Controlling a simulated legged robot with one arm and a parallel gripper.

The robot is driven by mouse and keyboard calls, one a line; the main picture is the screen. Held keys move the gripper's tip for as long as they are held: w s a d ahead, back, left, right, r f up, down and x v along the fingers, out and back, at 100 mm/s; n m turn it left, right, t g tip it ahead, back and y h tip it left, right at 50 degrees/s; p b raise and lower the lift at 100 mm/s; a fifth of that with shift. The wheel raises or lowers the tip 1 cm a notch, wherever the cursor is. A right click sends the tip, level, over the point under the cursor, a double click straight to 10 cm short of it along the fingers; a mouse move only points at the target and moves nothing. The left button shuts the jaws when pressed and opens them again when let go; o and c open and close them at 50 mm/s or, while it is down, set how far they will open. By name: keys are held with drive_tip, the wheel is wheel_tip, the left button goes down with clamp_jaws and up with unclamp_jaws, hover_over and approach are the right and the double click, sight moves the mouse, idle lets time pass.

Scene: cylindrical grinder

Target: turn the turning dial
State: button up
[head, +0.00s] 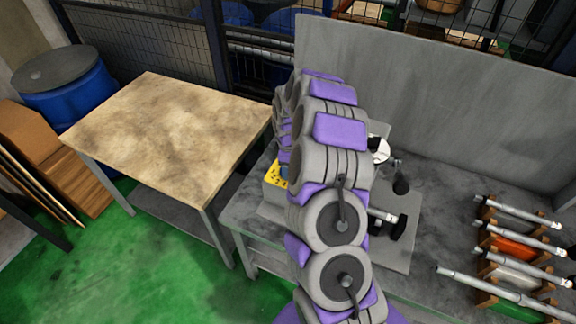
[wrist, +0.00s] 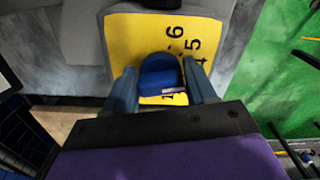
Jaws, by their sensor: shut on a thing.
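The turning dial (wrist: 158,70) is a blue knob on a yellow plate (wrist: 140,30) printed with black numbers, seen in the wrist view. My gripper (wrist: 165,82) has its two blue fingers on either side of the knob, shut on it. A number 5 and a 6 show to the right of the knob, and part of the plate shows below it. In the head view, a corner of the yellow plate (head: 273,175) shows left of my arm. My arm hides the dial and my gripper there.
The grey machine bench (head: 240,215) carries the grinder. A wooden-topped table (head: 170,130) stands to the left, and a blue barrel (head: 75,95) behind it. Racks with metal rods (head: 515,250) lie at the right. A grey panel (head: 430,110) stands behind. Green floor is clear at front left.

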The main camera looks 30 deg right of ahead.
drive_tip(key=shift+w, duration=0.1)
idle(0.4)
drive_tip(key=o, duration=1)
drive_tip(key=shift+d, duration=0.1)
drive_tip(key=shift+c, duration=0.2)
wheel_tip(320, 180, up, 17)
drive_tip(key=p, duration=0.1)
drive_tip(key=shift+r, duration=0.15)
